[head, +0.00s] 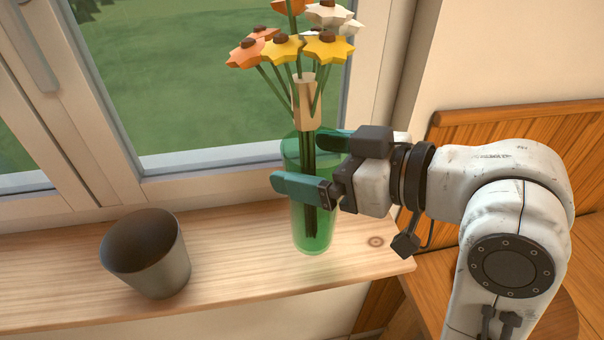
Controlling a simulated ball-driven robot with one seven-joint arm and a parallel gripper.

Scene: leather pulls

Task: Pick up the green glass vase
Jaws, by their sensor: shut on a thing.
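The green glass vase (316,240) is upright at the right part of the wooden windowsill. It holds several flowers (327,47) in orange, yellow and white, tied with a pale wrap (307,103); their dark stems show through the glass. My gripper (300,162) reaches in from the right and is shut on the vase's upper part, with one teal finger in front and the other at the far side. The front finger and the gripper body hide part of the vase. Whether the vase's base touches the sill is hard to tell.
A grey-brown empty pot (150,262) stands on the windowsill (60,275) to the left, apart from the vase. The window frame (215,185) rises close behind. A wooden panel (520,118) is at the right. The sill between pot and vase is clear.

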